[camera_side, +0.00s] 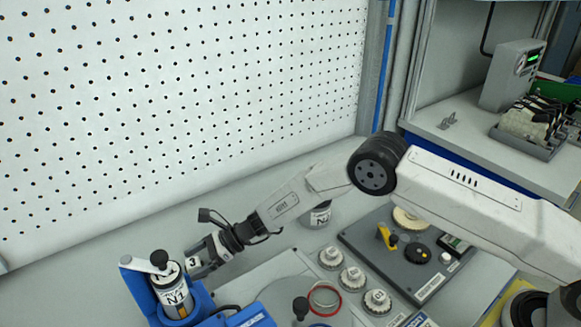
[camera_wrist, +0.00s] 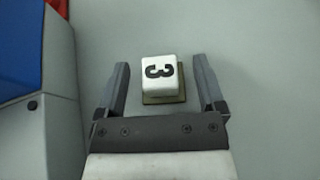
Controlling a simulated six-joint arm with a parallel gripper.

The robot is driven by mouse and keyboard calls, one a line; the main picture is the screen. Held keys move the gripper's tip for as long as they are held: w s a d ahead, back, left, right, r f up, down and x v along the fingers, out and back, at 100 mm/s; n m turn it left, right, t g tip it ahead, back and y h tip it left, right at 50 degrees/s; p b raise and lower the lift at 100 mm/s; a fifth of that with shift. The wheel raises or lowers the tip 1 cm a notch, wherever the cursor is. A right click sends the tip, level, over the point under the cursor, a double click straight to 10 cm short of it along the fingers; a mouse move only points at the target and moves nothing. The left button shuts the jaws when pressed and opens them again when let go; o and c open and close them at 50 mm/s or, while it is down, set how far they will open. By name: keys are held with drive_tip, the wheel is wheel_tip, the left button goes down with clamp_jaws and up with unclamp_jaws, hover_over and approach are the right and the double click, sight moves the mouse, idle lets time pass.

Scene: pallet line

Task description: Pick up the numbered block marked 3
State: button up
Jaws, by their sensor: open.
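The white block marked 3 (camera_wrist: 160,74) lies between the two fingers of my gripper (camera_wrist: 161,82) in the wrist view, with a gap on each side. It has a tan base edge and rests on the grey table (camera_wrist: 255,50). In the side view the block (camera_side: 193,262) shows only in part, close beside my gripper (camera_side: 205,258), behind the blue fixture. My gripper is open and holds nothing. How high the fingertips are above the table is hard to tell.
A blue fixture (camera_side: 142,290) holding a cylinder marked N2 (camera_side: 175,297) stands just left of my gripper. Several white knobs (camera_side: 352,279), a red ring (camera_side: 325,297) and a dark panel (camera_side: 362,238) lie to the right. A perforated white wall (camera_side: 180,100) rises behind.

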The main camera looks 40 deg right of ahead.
drive_tip(key=shift+w+a+f, duration=0.1)
drive_tip(key=shift+a+f, duration=0.1)
drive_tip(key=shift+a, duration=0.2)
clamp_jaws()
idle(0.4)
